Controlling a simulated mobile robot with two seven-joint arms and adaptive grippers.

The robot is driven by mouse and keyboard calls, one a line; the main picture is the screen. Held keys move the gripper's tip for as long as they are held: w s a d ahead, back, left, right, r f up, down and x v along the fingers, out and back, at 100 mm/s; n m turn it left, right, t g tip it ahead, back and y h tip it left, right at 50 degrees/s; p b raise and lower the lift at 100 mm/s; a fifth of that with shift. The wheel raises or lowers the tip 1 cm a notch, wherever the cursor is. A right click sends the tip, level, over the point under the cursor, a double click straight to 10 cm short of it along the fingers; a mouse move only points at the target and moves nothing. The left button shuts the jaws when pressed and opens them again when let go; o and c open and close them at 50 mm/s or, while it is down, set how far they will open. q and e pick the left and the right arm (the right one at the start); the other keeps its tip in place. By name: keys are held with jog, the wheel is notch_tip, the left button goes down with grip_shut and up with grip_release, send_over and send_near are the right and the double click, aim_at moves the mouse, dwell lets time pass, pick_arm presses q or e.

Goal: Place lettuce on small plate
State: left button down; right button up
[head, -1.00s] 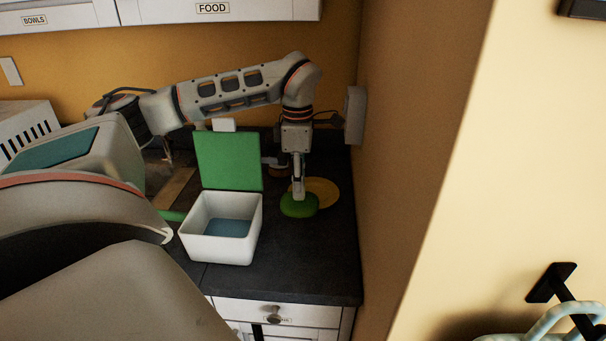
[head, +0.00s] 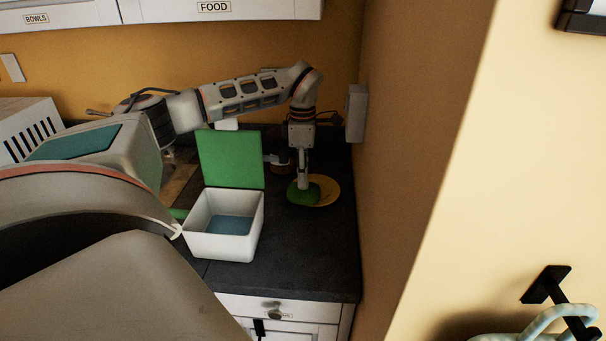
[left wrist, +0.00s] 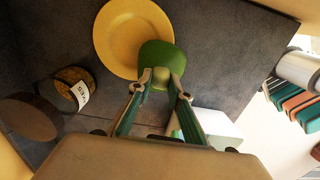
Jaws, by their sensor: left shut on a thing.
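The lettuce (head: 308,192) is a rounded green piece. My left gripper (head: 303,186) is shut on it, coming down from above. The small plate (head: 329,192) is round and yellow and lies on the dark counter near the right wall. In the head view the lettuce covers the left part of the plate. In the left wrist view the lettuce (left wrist: 161,56) overlaps the edge of the plate (left wrist: 125,30), between the fingertips of my left gripper (left wrist: 157,78). I cannot tell whether the lettuce touches the plate. My right gripper is not in view.
A white box (head: 223,243) with a raised green lid (head: 231,159) stands open left of the plate. A labelled round jar (left wrist: 75,90) stands near the plate. A wall outlet box (head: 355,113) is on the right wall. The counter (head: 318,255) is clear in front.

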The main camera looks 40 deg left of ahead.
pick_arm(q)
jog(key=shift+f, duration=0.3)
jog(key=c, duration=1.8)
grip_release()
jog(key=shift+c, duration=0.2)
notch_tip(320, 180, up, 8)
jog(key=shift+r, duration=0.1)
